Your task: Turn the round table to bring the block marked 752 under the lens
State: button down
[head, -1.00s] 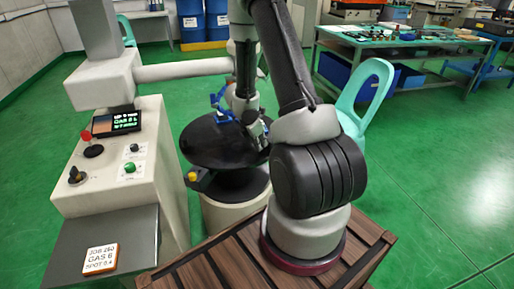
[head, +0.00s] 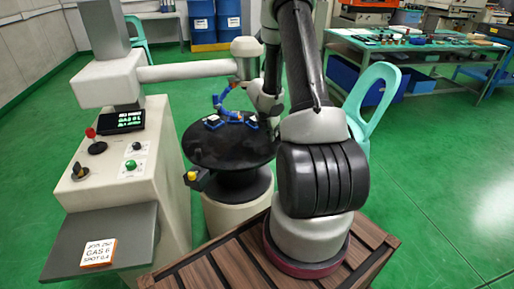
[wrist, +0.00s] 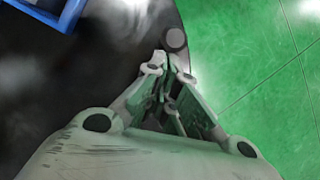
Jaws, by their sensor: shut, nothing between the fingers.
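The round table (head: 215,152) is a black disc on a pale drum, in the middle of the head view. Small pale blocks in blue holders, one of them a pale block (head: 213,122), sit towards its far side. Their marks are too small to read, so I cannot tell which is 752. The lens head (head: 246,58) hangs at the end of a horizontal beam above the far side. My gripper (wrist: 168,62) is shut and empty over the table's rim, its tips close to a round grey peg (wrist: 175,39). I cannot tell if they touch. A blue holder (wrist: 52,14) shows at the wrist view's top left.
A console (head: 118,180) with a small screen (head: 124,121) stands left, with a lettered card (head: 98,252) on its shelf. A yellow knob (head: 191,176) sits at the table's near left edge. A pale green chair (head: 375,95) stands right. Green floor is open at right.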

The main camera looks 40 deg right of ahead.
jog(key=shift+w+d+n+t, duration=0.3)
jog(key=shift+w+d+n, duration=0.65)
jog(key=shift+d, duration=0.25)
jog(key=shift+w+d+n+t+y, duration=0.3)
jog(key=shift+w+d+n, duration=0.55)
jog(key=shift+w, duration=0.25)
jog(key=shift+a, duration=0.15)
